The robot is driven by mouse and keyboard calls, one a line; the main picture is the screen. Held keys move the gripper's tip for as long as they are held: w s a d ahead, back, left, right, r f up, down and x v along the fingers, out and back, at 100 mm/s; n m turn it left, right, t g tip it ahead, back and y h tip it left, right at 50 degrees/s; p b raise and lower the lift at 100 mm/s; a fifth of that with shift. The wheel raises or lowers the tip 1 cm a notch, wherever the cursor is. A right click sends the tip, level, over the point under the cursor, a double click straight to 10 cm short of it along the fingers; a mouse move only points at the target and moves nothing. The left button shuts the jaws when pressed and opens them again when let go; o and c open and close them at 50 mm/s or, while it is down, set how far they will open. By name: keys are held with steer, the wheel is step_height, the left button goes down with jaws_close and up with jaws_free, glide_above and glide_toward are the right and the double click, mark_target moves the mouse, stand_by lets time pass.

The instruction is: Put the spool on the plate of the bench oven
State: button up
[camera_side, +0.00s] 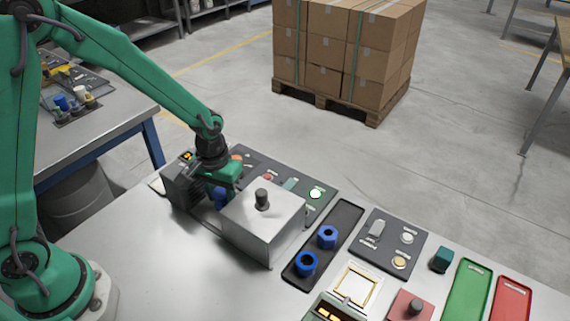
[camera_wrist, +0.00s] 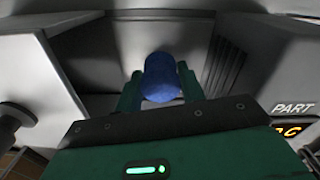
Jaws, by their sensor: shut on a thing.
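My gripper (camera_wrist: 160,92) is shut on a blue spool (camera_wrist: 160,72), one green finger on each side of it. In the side view the spool (camera_side: 220,196) shows just below my gripper (camera_side: 224,186), between a dark unit (camera_side: 181,190) and a pale metal box-shaped hood with a black knob (camera_side: 263,226). These look like parts of the bench oven. In the wrist view the spool is in front of a dark recess (camera_wrist: 100,60) between grey walls. The plate cannot be made out, and I cannot tell whether the spool touches anything beneath it.
A black tray (camera_side: 322,250) holds two blue ring-shaped parts. A panel with a lit green button (camera_side: 315,194) lies behind the hood. Another grey panel (camera_side: 390,245), a green tray (camera_side: 467,290) and a red tray (camera_side: 511,298) are to the right. The bench's front left is clear.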

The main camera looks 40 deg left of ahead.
mark_target(220, 193)
steer(key=shift+f, duration=0.5)
steer(key=o, duration=1.1)
steer(key=shift+r, duration=3.9)
steer(key=shift+s+r, duration=0.1)
